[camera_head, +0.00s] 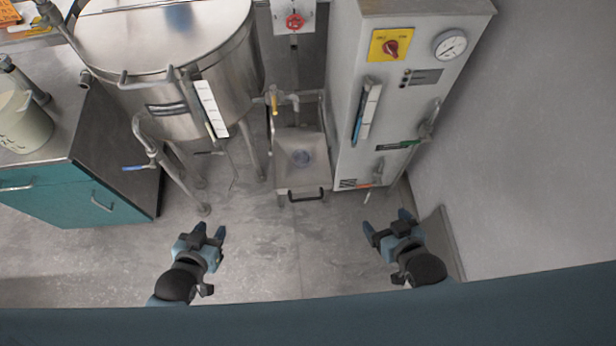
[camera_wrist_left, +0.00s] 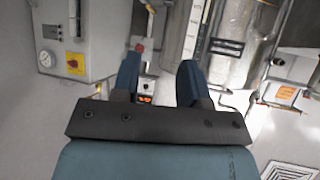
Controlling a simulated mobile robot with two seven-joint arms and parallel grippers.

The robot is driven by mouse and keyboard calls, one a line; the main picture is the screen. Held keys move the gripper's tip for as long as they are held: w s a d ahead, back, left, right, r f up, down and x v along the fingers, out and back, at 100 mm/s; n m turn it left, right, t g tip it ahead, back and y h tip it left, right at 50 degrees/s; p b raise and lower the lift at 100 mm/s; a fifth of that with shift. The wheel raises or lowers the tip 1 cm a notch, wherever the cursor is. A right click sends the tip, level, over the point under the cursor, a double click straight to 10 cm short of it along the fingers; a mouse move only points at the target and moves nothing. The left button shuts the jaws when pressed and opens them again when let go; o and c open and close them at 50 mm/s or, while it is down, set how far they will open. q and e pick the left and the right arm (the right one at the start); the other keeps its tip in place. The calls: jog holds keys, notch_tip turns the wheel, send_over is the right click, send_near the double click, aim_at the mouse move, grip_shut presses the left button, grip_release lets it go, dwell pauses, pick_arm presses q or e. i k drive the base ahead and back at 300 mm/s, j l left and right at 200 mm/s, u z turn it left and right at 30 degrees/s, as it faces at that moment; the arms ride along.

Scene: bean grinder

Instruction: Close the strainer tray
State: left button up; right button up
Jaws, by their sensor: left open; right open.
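The strainer tray (camera_head: 301,178) is a grey metal tray with a black handle (camera_head: 306,194) on its front edge. It sits low between the steel tank and the grey cabinet, in the middle of the head view, and its inside with a round drain shows from above. My left gripper (camera_head: 211,231) is open and empty, in front of the tray and to its left. Its two blue fingers also show apart in the left wrist view (camera_wrist_left: 158,80). My right gripper (camera_head: 386,222) is open and empty, in front of the tray and to its right. Neither gripper touches the tray.
A large steel tank (camera_head: 170,60) on legs stands left of the tray. A tall grey cabinet (camera_head: 375,110) with a gauge and switch stands right of it. A teal counter (camera_head: 90,205) is at the left, a wall at the right. The floor (camera_head: 285,240) before the tray is clear.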

aim_at(303, 168)
jog(key=k+l+u, duration=0.1)
jog(key=l, duration=0.15)
jog(key=k+j, duration=0.1)
jog(key=j, duration=0.35)
jog(key=k+j+z, duration=0.1)
jog(key=j, duration=0.35)
jog(key=k+j, duration=0.1)
jog(key=j, duration=0.35)
jog(key=k+j, duration=0.1)
jog(key=j, duration=0.3)
jog(key=i+j, duration=0.2)
jog(key=i, duration=0.3)
jog(key=l+z, duration=0.05)
